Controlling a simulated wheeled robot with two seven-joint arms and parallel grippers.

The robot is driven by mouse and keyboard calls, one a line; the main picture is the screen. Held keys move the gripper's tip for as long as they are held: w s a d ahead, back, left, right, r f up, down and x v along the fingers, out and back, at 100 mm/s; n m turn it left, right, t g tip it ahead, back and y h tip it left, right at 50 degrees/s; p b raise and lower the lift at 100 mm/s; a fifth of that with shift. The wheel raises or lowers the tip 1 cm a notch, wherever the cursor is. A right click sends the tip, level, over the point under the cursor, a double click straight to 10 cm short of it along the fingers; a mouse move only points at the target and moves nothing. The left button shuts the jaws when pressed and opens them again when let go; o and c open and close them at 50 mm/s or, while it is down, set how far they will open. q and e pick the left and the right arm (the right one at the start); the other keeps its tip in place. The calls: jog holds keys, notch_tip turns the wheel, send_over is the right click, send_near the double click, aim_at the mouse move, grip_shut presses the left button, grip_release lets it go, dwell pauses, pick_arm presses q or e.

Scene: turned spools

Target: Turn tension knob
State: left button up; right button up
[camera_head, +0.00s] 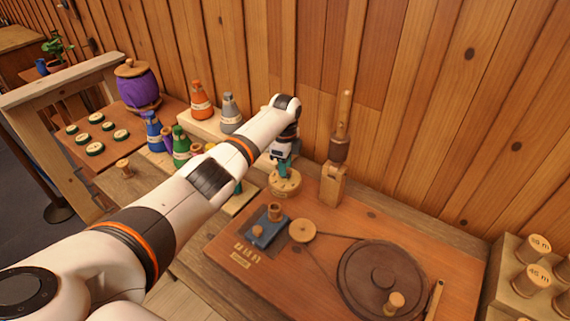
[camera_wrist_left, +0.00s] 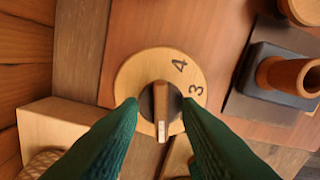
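The tension knob (camera_wrist_left: 161,101) is a dark disc with a raised light wooden bar across it. It sits on a round wooden dial (camera_wrist_left: 134,77) with the numbers 4 and 3 showing; the bar points down in the left wrist view. The dial also shows in the head view (camera_head: 285,188), at the back left of the brown board. My left gripper (camera_wrist_left: 162,103) is above it, with its green fingertips apart on either side of the knob and gaps beside the bar. In the head view my left gripper (camera_head: 285,165) points down over the dial and hides the knob. My right gripper is not visible.
A wooden post (camera_head: 334,184) stands just right of the dial. A blue block with a wooden peg (camera_head: 265,232), a small pulley (camera_head: 302,231) and a large dark wheel (camera_head: 361,276) are on the board. Several thread cones (camera_head: 201,103) stand left. A plank wall is behind.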

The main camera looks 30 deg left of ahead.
pick_arm(q)
jog(key=shift+r, duration=0.1)
notch_tip(320, 180, up, 12)
jog(key=b, duration=0.1)
jog(key=shift+b, duration=0.3)
jog(key=shift+s+f, duration=0.1)
jog(key=shift+f, duration=0.1)
dwell(0.4)
